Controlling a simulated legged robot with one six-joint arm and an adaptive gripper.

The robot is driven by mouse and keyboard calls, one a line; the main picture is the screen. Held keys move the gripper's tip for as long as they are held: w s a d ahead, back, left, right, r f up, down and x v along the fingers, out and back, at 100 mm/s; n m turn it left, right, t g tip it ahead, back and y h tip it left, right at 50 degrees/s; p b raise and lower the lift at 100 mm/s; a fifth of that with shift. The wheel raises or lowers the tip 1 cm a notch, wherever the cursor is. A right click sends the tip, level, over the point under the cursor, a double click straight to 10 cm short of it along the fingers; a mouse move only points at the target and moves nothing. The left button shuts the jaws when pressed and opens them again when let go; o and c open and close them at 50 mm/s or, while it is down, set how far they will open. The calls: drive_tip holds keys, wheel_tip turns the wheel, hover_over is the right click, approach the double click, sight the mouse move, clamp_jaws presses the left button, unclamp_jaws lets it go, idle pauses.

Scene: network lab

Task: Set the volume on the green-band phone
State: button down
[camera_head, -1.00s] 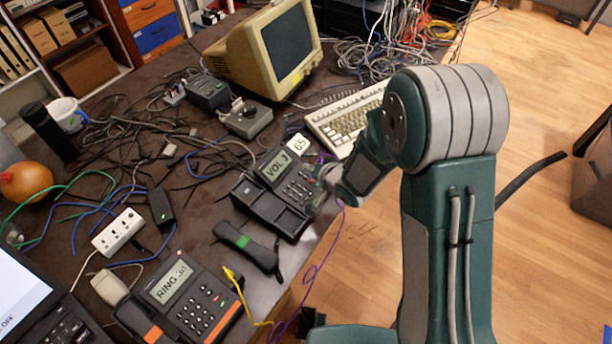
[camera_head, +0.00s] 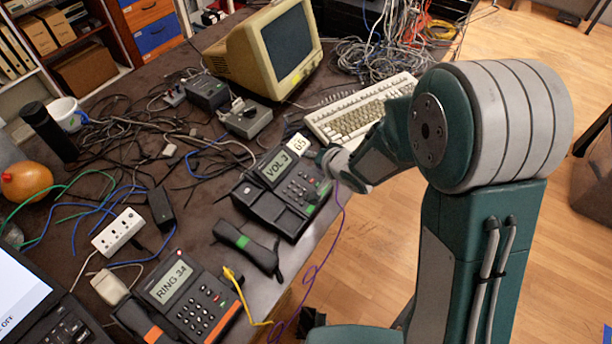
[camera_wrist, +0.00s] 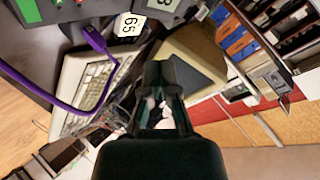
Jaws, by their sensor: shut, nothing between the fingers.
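The green-band phone (camera_head: 268,212) is a dark desk phone near the table's right edge, and its display (camera_head: 277,167) reads VOL 3. Its handset with a green band (camera_head: 246,247) lies off the base on the table. My gripper (camera_head: 326,157) is beside the phone's upper right edge, holding nothing. Its dark fingers (camera_wrist: 161,72) are shut in the wrist view. I cannot tell whether it touches the phone.
An orange-band phone (camera_head: 187,297) reading RING 34 stands nearer. A card marked 65 (camera_head: 299,145) is at the phone's top corner. A keyboard (camera_head: 355,115) and monitor (camera_head: 268,52) are behind. A purple cable (camera_head: 318,268) hangs over the table edge. Cables clutter the left.

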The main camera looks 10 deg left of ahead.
drive_tip(key=shift+r, duration=0.8)
idle(1.9)
drive_tip(key=shift+w+a, duration=0.3)
drive_tip(key=shift+a, duration=0.25)
drive_tip(key=shift+f, duration=0.1)
approach(295, 167)
drive_tip(key=shift+r+x, duration=0.1)
drive_tip(key=shift+x, duration=1.25)
drive_tip(key=shift+r+x, duration=0.15)
drive_tip(key=shift+x, duration=1.15)
drive_tip(key=shift+w, duration=0.15)
drive_tip(key=shift+a+f, duration=0.1)
drive_tip(key=shift+f, duration=0.25)
